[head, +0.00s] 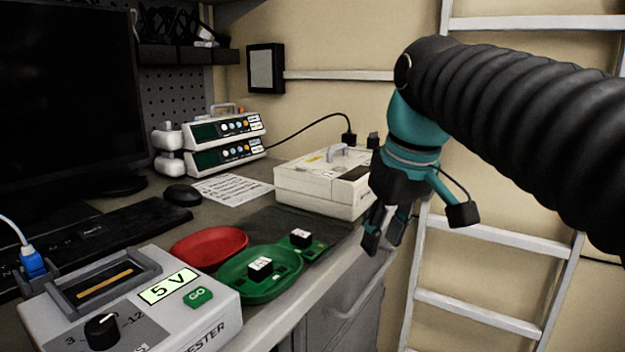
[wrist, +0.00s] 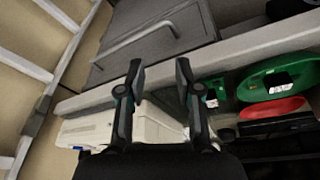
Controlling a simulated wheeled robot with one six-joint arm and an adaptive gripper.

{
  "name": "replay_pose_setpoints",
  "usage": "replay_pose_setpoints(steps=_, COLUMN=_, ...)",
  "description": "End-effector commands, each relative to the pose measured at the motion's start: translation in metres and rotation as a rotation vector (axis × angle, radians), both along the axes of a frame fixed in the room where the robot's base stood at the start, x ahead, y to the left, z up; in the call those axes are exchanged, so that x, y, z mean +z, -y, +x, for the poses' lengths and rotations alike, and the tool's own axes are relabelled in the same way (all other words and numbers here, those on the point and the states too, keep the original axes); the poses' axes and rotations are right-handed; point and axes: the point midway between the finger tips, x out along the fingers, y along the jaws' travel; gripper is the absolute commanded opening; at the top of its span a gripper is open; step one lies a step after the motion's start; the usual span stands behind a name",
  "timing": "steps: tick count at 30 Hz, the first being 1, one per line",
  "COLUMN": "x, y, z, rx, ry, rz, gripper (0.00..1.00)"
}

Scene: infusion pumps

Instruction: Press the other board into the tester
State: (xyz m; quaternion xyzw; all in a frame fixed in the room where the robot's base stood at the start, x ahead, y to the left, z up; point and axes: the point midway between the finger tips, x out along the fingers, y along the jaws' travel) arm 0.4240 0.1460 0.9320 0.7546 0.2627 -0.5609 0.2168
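The grey-white tester (head: 205,322) stands at front left, with a dark slot bay (head: 100,285) holding a gold strip, a dial, a "5 V" display and a green GO button. One green board (head: 318,248) with a white-topped black block lies on the dark mat beside the green dish; it shows partly behind a finger in the wrist view (wrist: 216,84). Another white-topped block (head: 260,268) sits in the green dish (head: 232,291), apparently on a green board that blends with the dish. My gripper (head: 383,243) is open and empty, right of the mat and beyond the bench edge.
A red dish (head: 208,247) lies behind the green one. A white box (head: 318,187) stands behind the mat. Stacked pumps (head: 225,143), a mouse, keyboard and monitor are farther back and left. A ladder (head: 490,255) leans at right.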

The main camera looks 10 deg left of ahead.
Motion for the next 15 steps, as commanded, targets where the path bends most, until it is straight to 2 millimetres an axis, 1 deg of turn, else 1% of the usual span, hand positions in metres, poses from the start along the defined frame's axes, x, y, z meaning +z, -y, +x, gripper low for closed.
replay_pose_setpoints(steps=1, x=0.011, y=-0.019, z=0.009, rx=0.063, ry=-0.013, rz=-0.008, gripper=0.34)
replay_pose_setpoints(steps=6, x=0.041, y=-0.072, z=0.02, rx=0.256, ry=-0.053, rz=-0.034, gripper=0.34)
replay_pose_setpoints(steps=10, x=0.054, y=-0.101, z=0.022, rx=0.365, ry=-0.072, rz=-0.049, gripper=0.34)
replay_pose_setpoints(steps=12, x=0.058, y=-0.111, z=0.022, rx=0.403, ry=-0.08, rz=-0.055, gripper=0.34)
replay_pose_setpoints(steps=15, x=0.061, y=-0.119, z=0.021, rx=0.439, ry=-0.087, rz=-0.059, gripper=0.34)
